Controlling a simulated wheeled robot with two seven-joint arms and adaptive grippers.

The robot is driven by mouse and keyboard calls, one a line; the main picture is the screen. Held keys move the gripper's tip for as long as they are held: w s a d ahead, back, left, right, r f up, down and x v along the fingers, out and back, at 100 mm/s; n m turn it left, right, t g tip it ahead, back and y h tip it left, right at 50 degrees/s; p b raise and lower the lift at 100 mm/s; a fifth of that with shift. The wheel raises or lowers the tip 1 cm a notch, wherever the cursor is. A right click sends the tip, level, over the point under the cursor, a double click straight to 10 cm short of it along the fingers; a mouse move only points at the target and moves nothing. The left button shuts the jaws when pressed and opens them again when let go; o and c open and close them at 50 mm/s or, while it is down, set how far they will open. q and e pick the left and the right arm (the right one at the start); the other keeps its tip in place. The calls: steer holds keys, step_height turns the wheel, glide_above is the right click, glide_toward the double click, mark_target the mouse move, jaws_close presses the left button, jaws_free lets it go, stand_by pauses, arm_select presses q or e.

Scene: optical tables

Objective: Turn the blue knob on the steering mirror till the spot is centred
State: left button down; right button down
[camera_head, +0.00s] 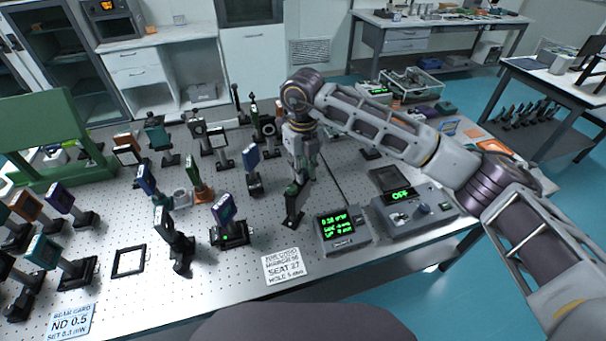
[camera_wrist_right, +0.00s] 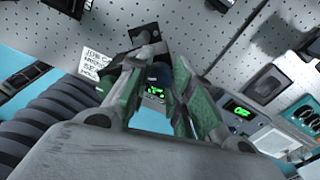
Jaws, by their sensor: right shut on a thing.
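My right gripper (camera_head: 299,182) points down over the front middle of the optical table (camera_head: 130,205). It is shut at the top of a dark upright mount (camera_head: 293,208), which I take for the steering mirror. In the right wrist view the gripper's green-grey fingers (camera_wrist_right: 158,88) close around a small dark blue piece (camera_wrist_right: 158,71), apparently the knob. The fingers hide most of it. The mount's black base (camera_wrist_right: 148,38) shows beyond them. No light spot can be made out. My left gripper is not in view.
A meter (camera_head: 343,230) with green digits stands right of the mount. Beside it is a control box (camera_head: 412,208) reading "OFF". A card (camera_head: 286,266) marked "SEAT 27" lies in front. Several optic mounts crowd the table to the left, including a blue-framed one (camera_head: 229,222).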

steer(key=shift+f+n+b, duration=0.15)
steer(key=shift+n+b, duration=0.45)
steer(key=shift+n, duration=0.1)
steer(key=shift+n+b, duration=1.15)
steer(key=shift+n, duration=0.05)
steer(key=shift+n+b, duration=0.55)
steer(key=shift+n, duration=0.55)
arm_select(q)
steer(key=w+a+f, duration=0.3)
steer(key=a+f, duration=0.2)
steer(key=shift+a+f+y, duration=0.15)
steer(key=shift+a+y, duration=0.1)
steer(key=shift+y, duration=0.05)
arm_select(e)
steer(key=shift+r, duration=0.2)
steer(key=c, duration=1.2)
jaws_free()
steer(key=shift+c, duration=0.2)
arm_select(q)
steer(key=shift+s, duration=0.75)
